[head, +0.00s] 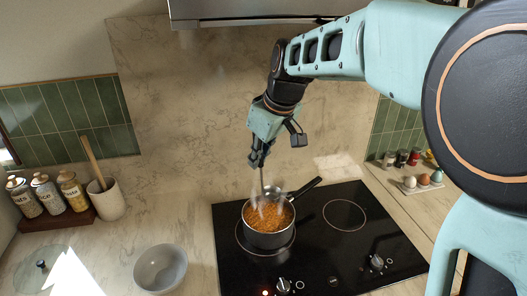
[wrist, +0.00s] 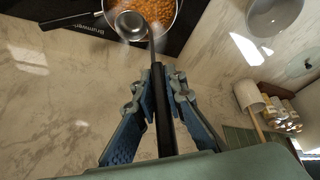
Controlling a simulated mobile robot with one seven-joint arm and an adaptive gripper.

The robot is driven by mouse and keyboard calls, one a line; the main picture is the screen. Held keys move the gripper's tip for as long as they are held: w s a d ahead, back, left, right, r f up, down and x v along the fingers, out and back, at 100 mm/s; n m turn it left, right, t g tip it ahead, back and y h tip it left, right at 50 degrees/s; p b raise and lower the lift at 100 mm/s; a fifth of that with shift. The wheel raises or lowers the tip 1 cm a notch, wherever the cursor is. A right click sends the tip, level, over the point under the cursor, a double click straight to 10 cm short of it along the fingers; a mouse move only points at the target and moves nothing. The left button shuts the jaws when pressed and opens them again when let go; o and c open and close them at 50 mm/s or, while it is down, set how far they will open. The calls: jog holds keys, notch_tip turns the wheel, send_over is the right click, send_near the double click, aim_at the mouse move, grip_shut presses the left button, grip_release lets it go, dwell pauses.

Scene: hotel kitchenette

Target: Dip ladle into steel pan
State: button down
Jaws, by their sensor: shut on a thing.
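The steel pan (head: 270,239) stands on the left rear part of the black cooktop, full of orange, bean-like food. Its black handle (head: 309,186) points to the back right. My gripper (head: 260,162) is above the pan's far side, pointing down. It is shut on the dark handle of the ladle (wrist: 161,110), which runs between the fingers in the wrist view. The ladle's thin shaft reaches down to the pan (wrist: 175,22). Light steam rises over the food.
The cooktop (head: 330,255) has a free ring at right. A grey bowl (head: 160,268) stands on the counter at left. A utensil crock (head: 107,200) and several jars (head: 48,195) stand further left. Eggs and spice jars (head: 402,158) are at right. The wall is close behind my gripper.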

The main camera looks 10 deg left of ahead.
notch_tip(320, 180, down, 11)
jog(key=b, duration=0.8)
jog(key=shift+f, duration=0.2)
jog(key=shift+w+r, duration=0.1)
dwell(0.9)
jog(key=shift+r+p, duration=4.6)
jog(key=shift+r, duration=2)
jog(key=shift+f, duration=0.1)
